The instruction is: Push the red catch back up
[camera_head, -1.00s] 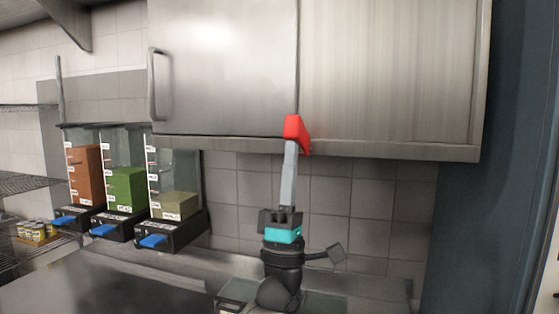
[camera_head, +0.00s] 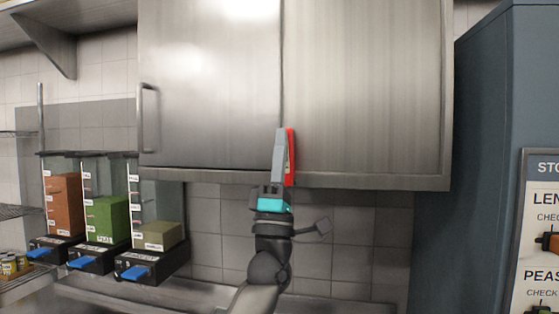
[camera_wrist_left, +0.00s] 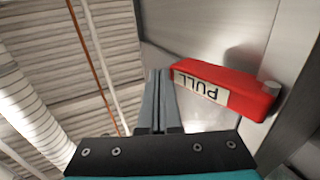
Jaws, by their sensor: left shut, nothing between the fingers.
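The red catch (camera_head: 291,158) is at the bottom of the seam between the two steel cabinet doors. In the head view it is a narrow, nearly upright strip, partly hidden behind my left gripper (camera_head: 280,133). The left wrist view shows the catch (camera_wrist_left: 248,88) with a white PULL label and a round pin at its right end. My left gripper's fingers (camera_wrist_left: 158,74) are shut and empty, pointing up beside the catch. They overlap its labelled end in the picture; I cannot tell whether they touch it. My right gripper is not in view.
The steel cabinet (camera_head: 370,90) has a bottom ledge just above my left wrist. Food dispensers (camera_head: 105,215) with blue levers hang at the left. A blue-grey unit (camera_head: 470,150) with a sign stands at the right. The tiled wall below the cabinet is clear.

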